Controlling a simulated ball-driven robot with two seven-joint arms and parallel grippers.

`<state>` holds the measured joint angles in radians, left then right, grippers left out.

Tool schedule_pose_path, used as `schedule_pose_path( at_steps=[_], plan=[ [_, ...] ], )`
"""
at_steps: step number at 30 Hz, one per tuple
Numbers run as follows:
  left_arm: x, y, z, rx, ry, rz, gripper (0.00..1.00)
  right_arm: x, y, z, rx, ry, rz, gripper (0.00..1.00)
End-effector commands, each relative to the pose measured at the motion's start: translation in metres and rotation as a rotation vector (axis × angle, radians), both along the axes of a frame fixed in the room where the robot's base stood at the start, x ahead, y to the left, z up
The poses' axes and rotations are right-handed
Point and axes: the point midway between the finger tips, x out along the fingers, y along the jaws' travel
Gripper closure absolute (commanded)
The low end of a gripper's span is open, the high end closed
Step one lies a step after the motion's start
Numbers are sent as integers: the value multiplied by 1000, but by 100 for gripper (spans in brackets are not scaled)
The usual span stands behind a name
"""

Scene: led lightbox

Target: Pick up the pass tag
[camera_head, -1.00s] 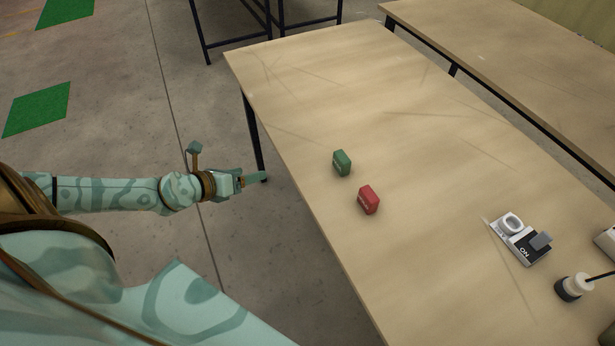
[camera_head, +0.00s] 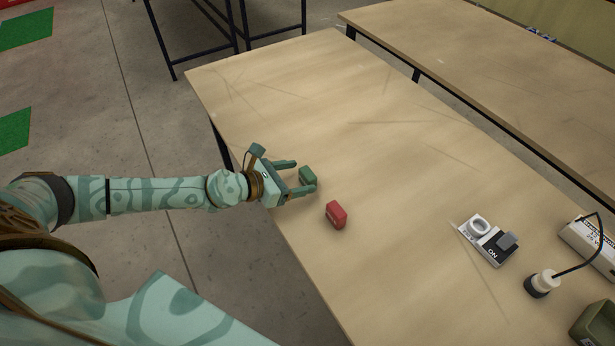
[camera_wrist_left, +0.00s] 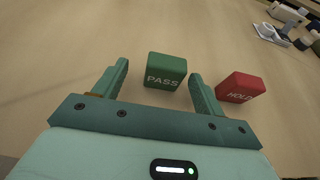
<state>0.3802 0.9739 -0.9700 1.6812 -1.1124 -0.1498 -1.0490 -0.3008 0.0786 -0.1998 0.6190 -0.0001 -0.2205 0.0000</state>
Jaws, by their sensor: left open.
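The pass tag is a small green block (camera_head: 308,176) on the table (camera_head: 400,230), near its left edge. In the left wrist view the green block (camera_wrist_left: 166,71) shows the word PASS and lies between and just ahead of the finger tips. My left gripper (camera_head: 304,176) is open, with one finger on each side of the block's near end. It does not hold the block. A red block (camera_head: 336,214) marked HOLD stands closer to the camera; in the left wrist view it (camera_wrist_left: 241,87) is just right of the right finger. My right gripper is not in view.
A white and black switch unit (camera_head: 488,240) marked ON, a black and white plug-like piece (camera_head: 542,283) with a cable, a white box (camera_head: 590,246) and a dark green tray (camera_head: 597,325) are at the right. The table's far part is clear.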

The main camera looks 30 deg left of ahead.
Motion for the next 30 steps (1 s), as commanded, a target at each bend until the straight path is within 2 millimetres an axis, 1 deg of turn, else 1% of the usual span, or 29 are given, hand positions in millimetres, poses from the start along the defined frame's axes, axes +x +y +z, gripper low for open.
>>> schedule_pose_path(
  at_steps=[6, 9, 12, 17, 18, 20, 21, 23, 30],
  plan=[
    [24, -23, -5, -2, -5, 0, 29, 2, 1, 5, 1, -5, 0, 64],
    [34, -28, -15, -1, -2, 1, 29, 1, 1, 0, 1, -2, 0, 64],
    [39, -31, -16, 0, -1, 1, 29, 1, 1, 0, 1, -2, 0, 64],
    [39, -30, -16, -1, -1, 1, 29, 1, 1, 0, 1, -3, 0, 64],
    [39, -30, -16, -1, -1, 1, 32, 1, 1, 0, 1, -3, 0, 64],
    [39, -30, -16, -1, -1, 1, 49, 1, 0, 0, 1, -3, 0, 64],
    [39, -30, -16, -1, -1, 1, 60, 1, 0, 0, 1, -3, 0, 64],
    [39, -30, -16, -1, -1, 1, 76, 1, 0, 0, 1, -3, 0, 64],
    [38, -30, -16, -1, -1, 1, 77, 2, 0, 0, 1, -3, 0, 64]
  ],
)
